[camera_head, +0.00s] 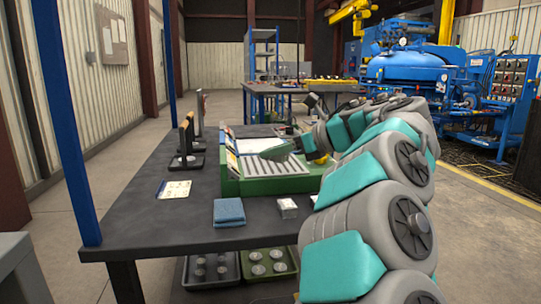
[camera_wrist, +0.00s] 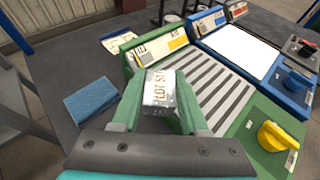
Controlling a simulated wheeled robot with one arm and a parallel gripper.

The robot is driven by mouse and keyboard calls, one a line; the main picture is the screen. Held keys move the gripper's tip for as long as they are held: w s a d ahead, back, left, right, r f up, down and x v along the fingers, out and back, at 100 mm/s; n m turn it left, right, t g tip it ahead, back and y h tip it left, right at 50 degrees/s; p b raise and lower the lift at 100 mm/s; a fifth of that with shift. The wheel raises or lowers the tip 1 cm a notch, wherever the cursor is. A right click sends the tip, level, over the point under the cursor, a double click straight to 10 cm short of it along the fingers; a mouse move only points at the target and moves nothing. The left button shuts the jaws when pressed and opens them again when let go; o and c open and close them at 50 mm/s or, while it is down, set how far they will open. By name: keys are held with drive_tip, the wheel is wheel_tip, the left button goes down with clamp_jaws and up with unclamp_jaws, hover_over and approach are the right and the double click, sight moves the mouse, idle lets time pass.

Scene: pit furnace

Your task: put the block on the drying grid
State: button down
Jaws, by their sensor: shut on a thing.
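The block (camera_wrist: 160,90) is small and pale, with dark lettering on one face, and shows between my fingers in the wrist view. My gripper (camera_wrist: 158,100) is shut on it, one green finger on each side. In the head view my gripper (camera_head: 272,152) hangs over the green unit, and I cannot make out the block there. The drying grid, a row of grey slats in a green frame, shows in the wrist view (camera_wrist: 222,92) ahead and right of the block, and in the head view (camera_head: 258,170). My fingers hide part of its near side; contact with it cannot be told.
A blue cloth (camera_head: 229,212) and a small white box (camera_head: 287,208) lie in front of the green unit. A yellow knob (camera_wrist: 277,136) stands beside the slats. A blue-framed white panel (camera_wrist: 240,48) adjoins the grid. Label cards (camera_wrist: 160,45) stand along its far edge.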

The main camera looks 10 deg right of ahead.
drive_tip(key=p, duration=0.2)
hover_over(271, 164)
drive_tip(key=shift+f, duration=0.45)
drive_tip(key=shift+w, duration=0.15)
drive_tip(key=shift+f+b, duration=0.5)
drive_tip(key=shift+f, duration=1.3)
drive_tip(key=shift+f, duration=0.1)
drive_tip(key=shift+f, duration=0.15)
drive_tip(key=shift+c, duration=2.2)
unclamp_jaws()
